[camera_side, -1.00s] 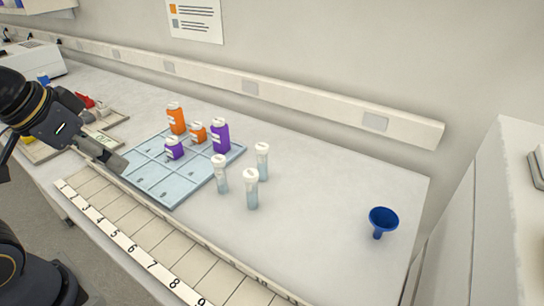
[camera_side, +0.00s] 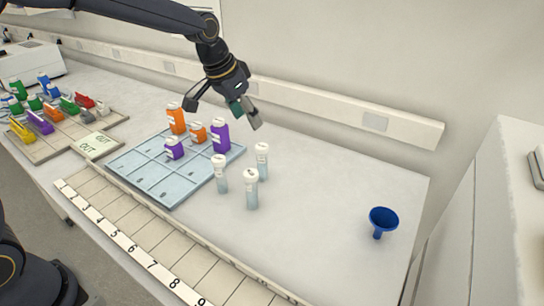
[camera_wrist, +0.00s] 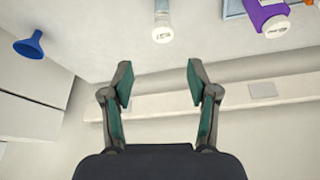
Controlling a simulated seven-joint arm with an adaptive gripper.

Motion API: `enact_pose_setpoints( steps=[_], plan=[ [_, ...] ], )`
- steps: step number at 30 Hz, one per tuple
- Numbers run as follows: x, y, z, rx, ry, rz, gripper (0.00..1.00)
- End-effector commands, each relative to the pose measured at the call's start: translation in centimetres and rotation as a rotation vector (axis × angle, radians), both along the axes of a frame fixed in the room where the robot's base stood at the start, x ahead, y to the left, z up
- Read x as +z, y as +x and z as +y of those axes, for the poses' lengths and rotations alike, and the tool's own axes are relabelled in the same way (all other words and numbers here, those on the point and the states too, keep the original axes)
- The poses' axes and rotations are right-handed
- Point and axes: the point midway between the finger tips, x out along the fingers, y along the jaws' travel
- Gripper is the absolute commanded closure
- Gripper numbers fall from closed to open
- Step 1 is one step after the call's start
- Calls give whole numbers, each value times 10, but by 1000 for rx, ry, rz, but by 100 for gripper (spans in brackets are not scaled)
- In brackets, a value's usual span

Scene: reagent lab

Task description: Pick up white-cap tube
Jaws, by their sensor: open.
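Three clear tubes with white caps stand upright on the bench in the side view: one at left (camera_side: 221,178), one in front (camera_side: 251,192), and one farther back (camera_side: 262,164). My gripper (camera_side: 223,112) is open and empty, in the air above and behind the bottles and tubes. In the wrist view my gripper (camera_wrist: 160,84) has its fingers wide apart with nothing between them. One white-cap tube (camera_wrist: 162,28) shows at the top of that view, beyond the fingertips. I cannot tell for certain which of the three it is.
A light blue tray (camera_side: 150,180) holds purple bottles (camera_side: 221,136) and orange bottles (camera_side: 176,120) left of the tubes. A blue funnel (camera_side: 382,220) is at right. A wall rail (camera_side: 310,102) runs behind. The bench between tubes and funnel is clear.

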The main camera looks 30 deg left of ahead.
Motion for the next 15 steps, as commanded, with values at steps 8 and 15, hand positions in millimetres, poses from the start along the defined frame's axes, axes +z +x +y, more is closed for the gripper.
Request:
enact_pose_setpoints(
  steps=[8,15],
  plan=[
    [-62,23,-6,0,0,5,41],
    [-92,36,-9,0,1,0,41]
  ],
)
